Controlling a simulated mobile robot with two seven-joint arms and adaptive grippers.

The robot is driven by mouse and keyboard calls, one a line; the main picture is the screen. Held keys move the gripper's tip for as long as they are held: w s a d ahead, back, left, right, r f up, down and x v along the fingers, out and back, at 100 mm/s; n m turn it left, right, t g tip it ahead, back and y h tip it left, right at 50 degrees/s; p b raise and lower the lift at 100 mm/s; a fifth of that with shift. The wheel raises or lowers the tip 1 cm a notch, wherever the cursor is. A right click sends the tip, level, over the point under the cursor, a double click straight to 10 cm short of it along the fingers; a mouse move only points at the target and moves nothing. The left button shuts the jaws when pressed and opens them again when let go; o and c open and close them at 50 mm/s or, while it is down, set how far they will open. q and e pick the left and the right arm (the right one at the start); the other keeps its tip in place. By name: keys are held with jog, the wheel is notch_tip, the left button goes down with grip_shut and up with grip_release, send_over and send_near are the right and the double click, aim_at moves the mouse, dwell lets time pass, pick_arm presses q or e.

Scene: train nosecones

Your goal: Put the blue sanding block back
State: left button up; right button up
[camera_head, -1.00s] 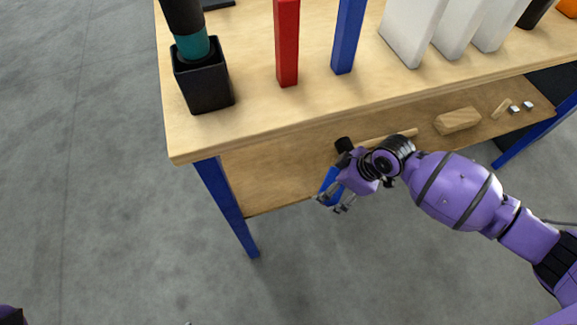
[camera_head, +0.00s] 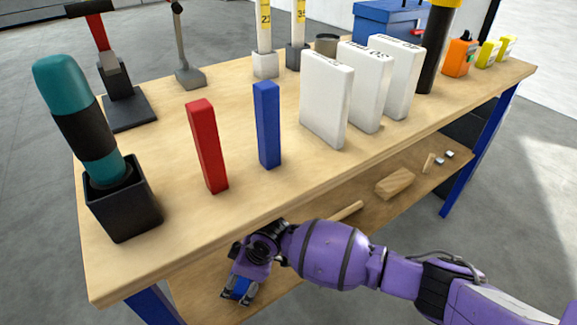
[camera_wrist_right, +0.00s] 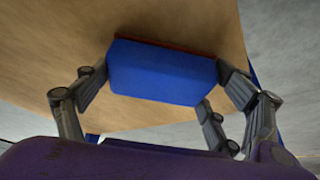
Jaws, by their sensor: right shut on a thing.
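The blue sanding block (camera_wrist_right: 162,72) is between the fingers of my right gripper (camera_wrist_right: 158,92) in the right wrist view. Its blue face is toward the camera and a thin reddish-brown layer shows along its far edge. In the head view my right gripper (camera_head: 240,290) points down at the near side of the workbench, below the top's front edge and in front of the lower shelf. Only small blue parts of the block (camera_head: 238,287) show between the fingers there. My left gripper is out of view.
On the bench top (camera_head: 180,225) stand an upright red bar (camera_head: 207,148), an upright blue bar (camera_head: 267,125), a black holder (camera_head: 125,208) with a teal-handled tool, and several white slabs (camera_head: 325,97). The lower shelf (camera_head: 190,283) holds a wooden block (camera_head: 395,183).

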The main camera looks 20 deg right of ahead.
jog(key=shift+w+a+r, duration=0.1)
jog(key=shift+w, duration=0.1)
jog(key=o, duration=1.2)
jog(key=p+v, duration=0.2)
jog(key=v, duration=0.4)
jog(key=shift+r, duration=0.4)
jog(key=shift+s+d+r+p, duration=0.2)
jog(key=shift+d+r+p, duration=0.1)
jog(key=shift+r, duration=0.05)
